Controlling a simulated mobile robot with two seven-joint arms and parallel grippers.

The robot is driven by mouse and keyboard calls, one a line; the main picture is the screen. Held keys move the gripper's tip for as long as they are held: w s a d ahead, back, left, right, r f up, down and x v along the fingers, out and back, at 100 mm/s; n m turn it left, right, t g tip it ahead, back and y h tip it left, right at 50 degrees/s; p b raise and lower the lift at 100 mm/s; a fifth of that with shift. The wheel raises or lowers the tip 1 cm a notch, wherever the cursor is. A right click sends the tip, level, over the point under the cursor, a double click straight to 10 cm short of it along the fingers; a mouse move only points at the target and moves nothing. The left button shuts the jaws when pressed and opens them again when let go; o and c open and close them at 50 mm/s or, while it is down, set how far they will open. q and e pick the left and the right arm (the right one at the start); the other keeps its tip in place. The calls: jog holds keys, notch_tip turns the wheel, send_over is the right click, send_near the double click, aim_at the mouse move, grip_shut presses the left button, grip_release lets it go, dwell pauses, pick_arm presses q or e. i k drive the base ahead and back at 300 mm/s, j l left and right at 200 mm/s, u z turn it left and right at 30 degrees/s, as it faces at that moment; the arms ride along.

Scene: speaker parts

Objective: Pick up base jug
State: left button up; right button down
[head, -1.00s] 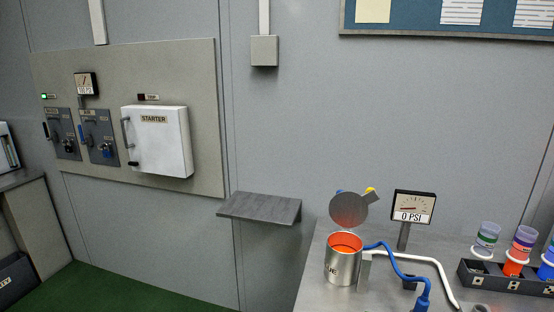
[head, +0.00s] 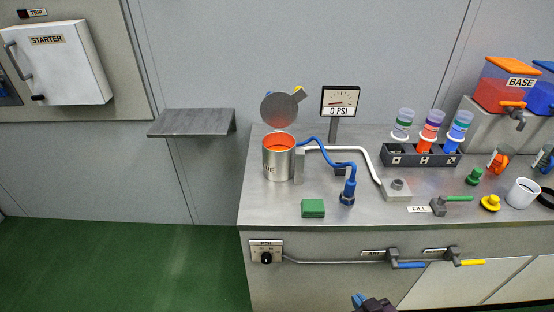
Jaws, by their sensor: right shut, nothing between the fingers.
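No jug is marked as the base jug. I cannot tell which of these is the base jug. My right gripper (head: 374,303) shows only in part at the bottom edge, in front of the bench and well apart from both vessels. It is shut and empty. My left gripper is not in view.
The metal bench (head: 270,208) holds an open can (head: 279,157), a blue hose (head: 342,163), a gauge (head: 340,101), a dark rack with cups (head: 420,157) and a green block (head: 313,208). Valve handles (head: 408,265) stick out at its front. Green floor (head: 120,265) is clear at left.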

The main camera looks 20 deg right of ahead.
aim_at(503, 154)
jog(key=z, duration=2)
jog(key=u, duration=1.05)
jog(key=i+l, duration=0.1)
jog(key=l, duration=0.25)
jog(key=i+l+u, duration=0.1)
jog(key=l, duration=0.2)
jog(key=i+l, duration=0.1)
jog(key=l, duration=0.25)
